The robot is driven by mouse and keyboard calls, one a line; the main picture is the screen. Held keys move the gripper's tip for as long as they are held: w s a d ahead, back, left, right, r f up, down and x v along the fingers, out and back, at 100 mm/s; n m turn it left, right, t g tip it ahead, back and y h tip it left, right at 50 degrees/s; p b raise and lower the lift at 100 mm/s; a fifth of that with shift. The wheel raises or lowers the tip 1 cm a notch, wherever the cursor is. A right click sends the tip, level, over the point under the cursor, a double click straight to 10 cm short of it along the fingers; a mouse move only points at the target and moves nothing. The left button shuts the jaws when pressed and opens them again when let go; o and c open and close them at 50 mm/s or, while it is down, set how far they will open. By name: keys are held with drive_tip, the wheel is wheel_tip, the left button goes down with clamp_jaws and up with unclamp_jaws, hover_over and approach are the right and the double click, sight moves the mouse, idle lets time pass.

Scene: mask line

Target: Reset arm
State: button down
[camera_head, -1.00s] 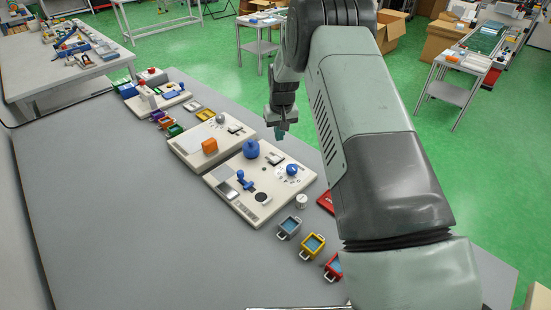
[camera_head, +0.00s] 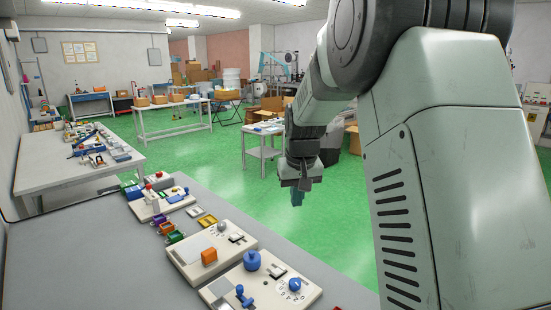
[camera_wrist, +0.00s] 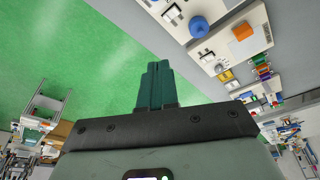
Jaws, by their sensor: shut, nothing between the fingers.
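My gripper (camera_head: 298,196) hangs in the middle of the head view, pointing down, above the green floor beyond the table edge. Its dark teal fingers (camera_wrist: 156,86) are together in the wrist view, with nothing between them. It is apart from the boards on the table. My arm fills the right side of the head view and hides what lies behind it.
The grey table (camera_head: 75,262) carries a near board with a blue knob (camera_head: 252,260), a board with an orange block (camera_head: 209,256), and a farther board with a red button (camera_head: 149,187). Small coloured bins (camera_head: 175,237) stand beside them. A white side table (camera_head: 264,150) stands on the floor behind.

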drive_tip(key=s+d+r+m+t, duration=0.1)
drive_tip(key=s+d+r, duration=0.1)
drive_tip(key=s+r, duration=0.6)
drive_tip(key=s+d+r+t, duration=0.15)
drive_tip(key=s+r, duration=0.35)
drive_tip(key=s, duration=0.6)
drive_tip(key=s+d+f+m, duration=0.1)
drive_tip(key=s+d, duration=0.1)
drive_tip(key=s, duration=1.3)
drive_tip(key=shift+s+d, duration=0.2)
